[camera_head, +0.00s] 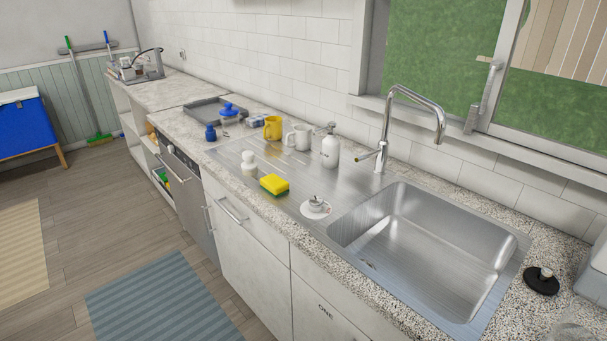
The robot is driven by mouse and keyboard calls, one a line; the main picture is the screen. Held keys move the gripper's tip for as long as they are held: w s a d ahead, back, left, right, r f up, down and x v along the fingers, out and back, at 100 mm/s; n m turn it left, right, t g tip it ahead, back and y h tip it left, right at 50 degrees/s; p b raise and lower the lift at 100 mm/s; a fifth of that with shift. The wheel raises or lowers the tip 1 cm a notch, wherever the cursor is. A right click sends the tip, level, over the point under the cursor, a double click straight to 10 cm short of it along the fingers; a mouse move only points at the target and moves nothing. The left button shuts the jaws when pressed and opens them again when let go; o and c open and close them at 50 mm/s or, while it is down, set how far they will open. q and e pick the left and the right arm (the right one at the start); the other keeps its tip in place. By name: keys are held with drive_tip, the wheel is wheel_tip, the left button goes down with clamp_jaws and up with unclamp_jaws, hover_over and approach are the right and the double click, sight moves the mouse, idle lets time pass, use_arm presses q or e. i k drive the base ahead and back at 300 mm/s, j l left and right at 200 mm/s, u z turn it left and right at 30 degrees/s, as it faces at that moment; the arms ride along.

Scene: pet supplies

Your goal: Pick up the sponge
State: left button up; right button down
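A yellow sponge (274,185) with a green scouring side lies on the metal drainboard (300,178), left of the sink and near the counter's front edge. Its top is bare and nothing touches it that I can see. A small white bottle or brush-like item (248,163) stands just behind and left of it. A white round dish with a small metal piece (315,206) sits to its right. Neither of my grippers shows in the head view.
A steel sink (420,250) with a tall tap (385,120) lies to the right. A yellow mug (273,127), a white mug (299,137) and a white soap dispenser (330,150) stand behind the sponge. The floor before the cabinets holds a blue rug (160,300).

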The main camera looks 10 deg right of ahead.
sight(276, 187)
drive_tip(key=i+j+z, duration=0.15)
drive_tip(key=i+j, duration=0.15)
drive_tip(key=i+j+z, duration=0.1)
drive_tip(key=i+j, duration=0.15)
drive_tip(key=j, duration=0.2)
drive_tip(key=i+j+z, duration=0.15)
drive_tip(key=j, duration=0.3)
drive_tip(key=i, duration=0.1)
